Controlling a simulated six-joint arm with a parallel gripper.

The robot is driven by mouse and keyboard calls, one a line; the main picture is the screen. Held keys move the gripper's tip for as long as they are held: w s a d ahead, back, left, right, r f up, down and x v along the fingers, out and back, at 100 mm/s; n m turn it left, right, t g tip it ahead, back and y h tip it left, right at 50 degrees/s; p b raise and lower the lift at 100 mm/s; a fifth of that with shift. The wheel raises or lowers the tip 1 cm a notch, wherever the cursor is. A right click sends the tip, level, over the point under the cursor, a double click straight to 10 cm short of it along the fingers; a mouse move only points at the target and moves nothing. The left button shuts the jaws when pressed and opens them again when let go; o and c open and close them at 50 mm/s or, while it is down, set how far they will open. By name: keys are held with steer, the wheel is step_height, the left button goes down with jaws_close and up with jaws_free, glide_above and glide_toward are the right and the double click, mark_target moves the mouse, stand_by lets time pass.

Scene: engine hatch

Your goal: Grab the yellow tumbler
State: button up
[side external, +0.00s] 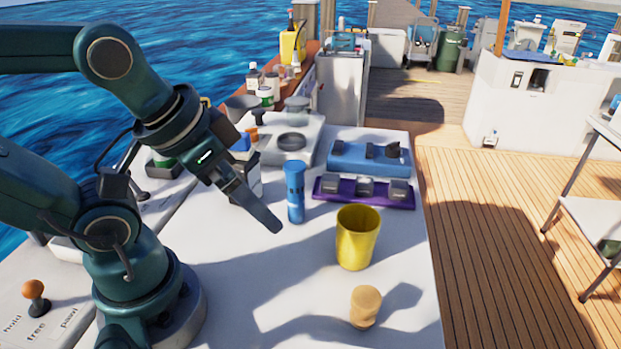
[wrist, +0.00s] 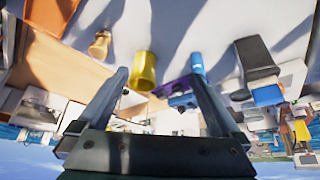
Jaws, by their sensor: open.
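The yellow tumbler (side external: 356,240) stands upright on the white counter in the side view, with its open mouth upward. It also shows in the wrist view (wrist: 144,72), lying between the lines of my two fingers and apart from them. My gripper (side external: 262,208) is above the counter to the left of the tumbler, a clear gap away. In the wrist view my gripper (wrist: 157,78) shows its two fingers spread wide with nothing held between them.
A blue bottle (side external: 295,192) stands between my gripper and the purple tray (side external: 335,190). A tan wooden peg-like object (side external: 365,306) stands in front of the tumbler. A blue case (side external: 355,157) lies behind.

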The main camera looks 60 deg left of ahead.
mark_target(366, 231)
step_height(366, 231, up, 18)
steer(key=w+a+f+m+t+y, duration=0.25)
steer(key=w+m, duration=0.35)
steer(key=m, duration=0.9)
steer(key=w+d+r+m+t, duration=0.2)
steer(key=w+d+m+t, duration=0.4)
steer(key=m, duration=1.3)
steer(key=shift+g, duration=0.45)
steer(key=f, duration=1.9)
steer(key=d+f, duration=0.1)
steer(key=f, duration=0.8)
steer(key=shift+f, duration=0.35)
steer(key=shift+x, duration=3.75)
